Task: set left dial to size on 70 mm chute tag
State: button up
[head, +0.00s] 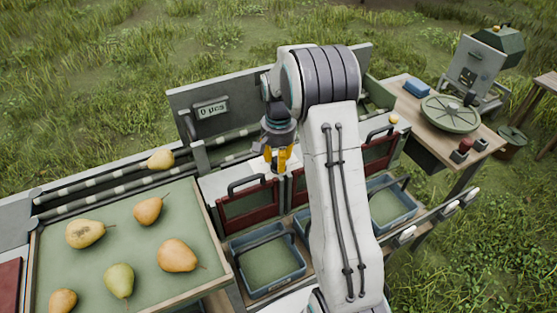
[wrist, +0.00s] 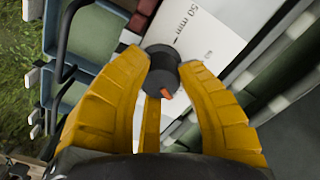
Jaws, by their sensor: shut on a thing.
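My gripper (head: 278,158) points down at the white panel behind the red chute gates. In the wrist view my gripper (wrist: 165,66) has its yellow fingers closed on both sides of a dark round dial (wrist: 160,60). The dial has an orange mark on its near side, facing away from the printed "50 mm" and its short tick. A second, fainter print beside the dial is too small to read. In the head view the dial is mostly hidden by the fingers. No 70 mm chute tag can be read in either view.
A green sorting tray (head: 95,268) with several pears lies at left; one pear (head: 160,160) rests by the rollers. Blue bins (head: 268,288) stand below the red gates (head: 248,211). A counter (head: 211,109) reads "0 pcs". A wooden side table (head: 430,132) holds a round green disc.

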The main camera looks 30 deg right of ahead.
jog(key=shift+w, duration=0.1)
jog(key=o, duration=1.2)
jog(key=shift+d, duration=0.1)
notch_tip(320, 180, up, 12)
dwell(0.7)
